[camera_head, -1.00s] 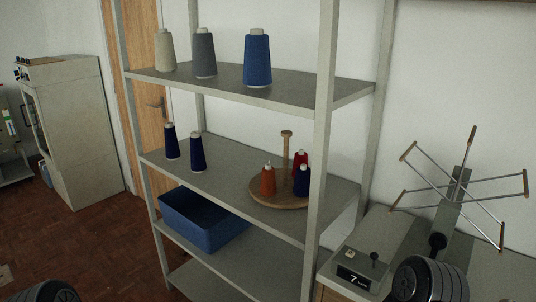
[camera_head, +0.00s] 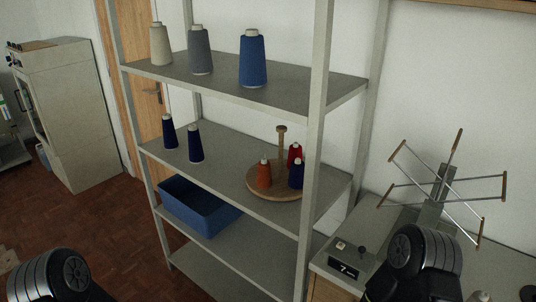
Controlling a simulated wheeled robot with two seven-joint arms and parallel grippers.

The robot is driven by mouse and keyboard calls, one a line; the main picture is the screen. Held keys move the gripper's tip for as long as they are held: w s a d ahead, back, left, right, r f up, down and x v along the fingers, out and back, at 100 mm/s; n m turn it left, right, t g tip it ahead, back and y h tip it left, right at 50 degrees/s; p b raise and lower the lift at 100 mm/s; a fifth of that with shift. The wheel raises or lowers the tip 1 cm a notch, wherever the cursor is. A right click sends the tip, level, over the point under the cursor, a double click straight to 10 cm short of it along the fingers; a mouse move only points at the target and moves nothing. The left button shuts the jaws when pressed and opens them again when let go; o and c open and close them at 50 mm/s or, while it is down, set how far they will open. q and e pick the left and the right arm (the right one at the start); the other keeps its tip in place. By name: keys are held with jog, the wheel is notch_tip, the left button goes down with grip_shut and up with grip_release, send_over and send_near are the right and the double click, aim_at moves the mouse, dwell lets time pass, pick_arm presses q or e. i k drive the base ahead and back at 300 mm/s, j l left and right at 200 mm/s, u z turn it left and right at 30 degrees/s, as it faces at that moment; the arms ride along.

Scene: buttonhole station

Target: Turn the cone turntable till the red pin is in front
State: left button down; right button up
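The cone turntable (camera_head: 257,184) is a round wooden disc with a central wooden post (camera_head: 281,150), on the middle shelf at its right end. It bears an orange-red cone (camera_head: 264,175) at the front left, a dark red cone (camera_head: 295,154) at the back right and a dark blue cone (camera_head: 297,176) at the front right. I cannot make out a red pin. Only dark rounded parts of my two arms show, at the bottom left and lower right, well apart from the turntable. Neither gripper's fingers are in view.
The grey shelf unit's front upright (camera_head: 317,150) stands just right of the turntable. Two navy cones (camera_head: 195,143) stand on the shelf's left part. A blue bin (camera_head: 200,208) is below, and larger cones (camera_head: 253,58) are above. A winder with spokes (camera_head: 440,185) stands right.

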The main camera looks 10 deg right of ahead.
aim_at(279, 190)
jog(key=j+z, duration=0.1)
jog(key=z, duration=0.35)
jog(key=i+j+z, duration=0.1)
jog(key=z, duration=0.35)
jog(key=j+z, duration=0.15)
jog(key=z, duration=0.3)
jog(key=j+z, duration=0.2)
jog(key=j, duration=0.3)
jog(key=j+z, duration=0.2)
jog(key=j, duration=0.25)
jog(key=j+z, duration=0.2)
jog(key=j, duration=0.3)
jog(key=k+j+z, duration=0.2)
jog(key=j, duration=0.25)
jog(key=j+z, duration=0.2)
jog(key=j, duration=0.3)
jog(key=k+j+z, duration=0.25)
jog(key=j, duration=0.15)
jog(key=k+j, duration=0.15)
jog(key=j, duration=0.25)
jog(key=k+j, duration=0.1)
jog(key=j, duration=0.25)
jog(key=k+j, duration=0.15)
jog(key=j, duration=0.25)
jog(key=k+j, duration=0.15)
jog(key=j, duration=0.2)
jog(key=k+j, duration=0.1)
jog(key=j, duration=0.3)
